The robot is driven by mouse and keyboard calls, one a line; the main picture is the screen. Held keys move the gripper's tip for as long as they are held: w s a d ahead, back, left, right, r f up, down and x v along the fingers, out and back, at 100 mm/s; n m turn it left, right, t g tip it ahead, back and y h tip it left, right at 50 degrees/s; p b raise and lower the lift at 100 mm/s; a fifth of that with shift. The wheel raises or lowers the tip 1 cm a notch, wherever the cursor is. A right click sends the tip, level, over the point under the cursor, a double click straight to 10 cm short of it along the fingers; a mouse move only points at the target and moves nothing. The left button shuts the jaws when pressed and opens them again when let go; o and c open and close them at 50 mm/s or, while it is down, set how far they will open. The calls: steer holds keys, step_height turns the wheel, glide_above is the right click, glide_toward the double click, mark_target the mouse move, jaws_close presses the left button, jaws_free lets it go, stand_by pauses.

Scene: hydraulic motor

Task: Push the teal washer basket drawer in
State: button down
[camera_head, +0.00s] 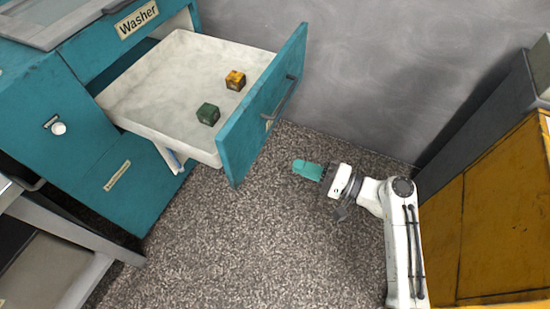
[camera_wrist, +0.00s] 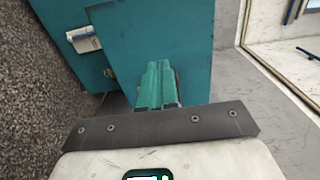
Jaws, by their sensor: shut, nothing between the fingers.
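The teal washer (camera_head: 80,105) stands at the left in the head view, with a "Washer" label on its top edge. Its basket drawer is pulled well out; the white basket (camera_head: 150,90) and teal front panel (camera_head: 250,125) with a dark handle (camera_head: 284,98) show. A green cube (camera_head: 208,114) and a yellow cube (camera_head: 235,80) lie in the basket. My gripper (camera_head: 300,168), with teal fingers, is shut and empty, to the right of the panel and apart from it in the head view. In the wrist view, the shut fingers (camera_wrist: 157,85) point toward the teal panel (camera_wrist: 195,45).
A yellow cabinet (camera_head: 490,215) stands at the right, close to my arm. A grey wall (camera_head: 370,80) runs behind. A grey cart or bench (camera_head: 60,250) is at the lower left. Speckled floor (camera_head: 230,250) between them is clear.

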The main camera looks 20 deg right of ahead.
mark_target(244, 146)
steer(key=x, duration=1.3)
steer(key=shift+w+a, duration=0.1)
steer(key=shift+a, duration=0.15)
